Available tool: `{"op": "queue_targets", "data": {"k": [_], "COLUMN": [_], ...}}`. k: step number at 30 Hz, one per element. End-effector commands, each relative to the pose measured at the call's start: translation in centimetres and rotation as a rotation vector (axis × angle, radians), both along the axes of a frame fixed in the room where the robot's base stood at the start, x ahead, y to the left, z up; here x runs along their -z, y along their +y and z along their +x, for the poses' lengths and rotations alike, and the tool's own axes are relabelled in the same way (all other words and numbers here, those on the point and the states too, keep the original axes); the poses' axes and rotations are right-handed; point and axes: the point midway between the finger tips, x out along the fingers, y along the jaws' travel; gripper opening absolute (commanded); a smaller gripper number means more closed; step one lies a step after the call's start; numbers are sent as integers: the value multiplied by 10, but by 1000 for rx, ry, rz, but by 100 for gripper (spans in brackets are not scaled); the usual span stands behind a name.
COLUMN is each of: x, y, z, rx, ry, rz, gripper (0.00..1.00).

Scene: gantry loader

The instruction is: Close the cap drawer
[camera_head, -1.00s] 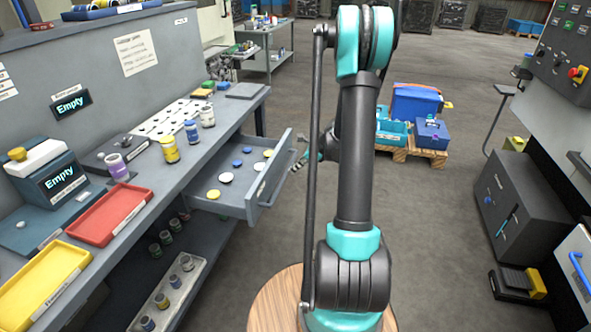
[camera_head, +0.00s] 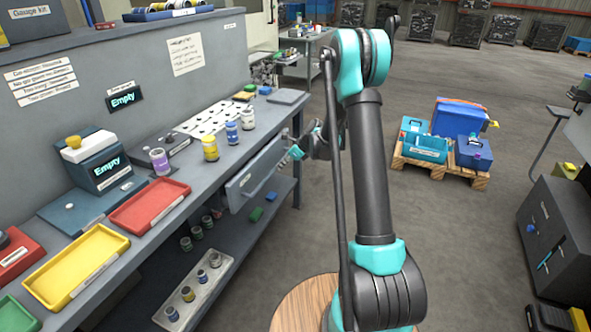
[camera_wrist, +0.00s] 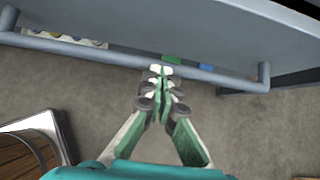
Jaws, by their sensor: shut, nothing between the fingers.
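The cap drawer (camera_head: 258,172) is a grey drawer under the workbench top. Its front stands at or close to the bench edge, and no caps or interior show in the head view. I cannot tell whether it is fully flush. My gripper (camera_head: 296,152) is at the right end of the drawer front. In the wrist view my gripper (camera_wrist: 160,78) is shut and empty, its fingertips at the drawer's bar handle (camera_wrist: 100,53). They look to be touching or very near it. The drawer front (camera_wrist: 200,30) spans the top of that view.
The workbench (camera_head: 180,207) carries a red tray (camera_head: 150,205), a yellow tray (camera_head: 75,265) and several bottles. A lower shelf (camera_head: 240,240) holds more bottles. A pallet (camera_head: 440,172) with blue boxes stands on the floor at right. The floor between is clear.

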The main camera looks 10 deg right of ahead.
Motion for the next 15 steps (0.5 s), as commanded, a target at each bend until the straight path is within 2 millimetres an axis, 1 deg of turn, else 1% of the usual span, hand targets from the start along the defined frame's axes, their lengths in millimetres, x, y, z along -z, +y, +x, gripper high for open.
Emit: {"op": "queue_targets", "data": {"k": [1,6,15], "x": [0,0,0], "y": [7,21,27], "z": [4,12,16], "rx": [-3,-1,1], "ry": [0,-1,-1], "rz": [0,0,0], "gripper": [0,0,0]}}
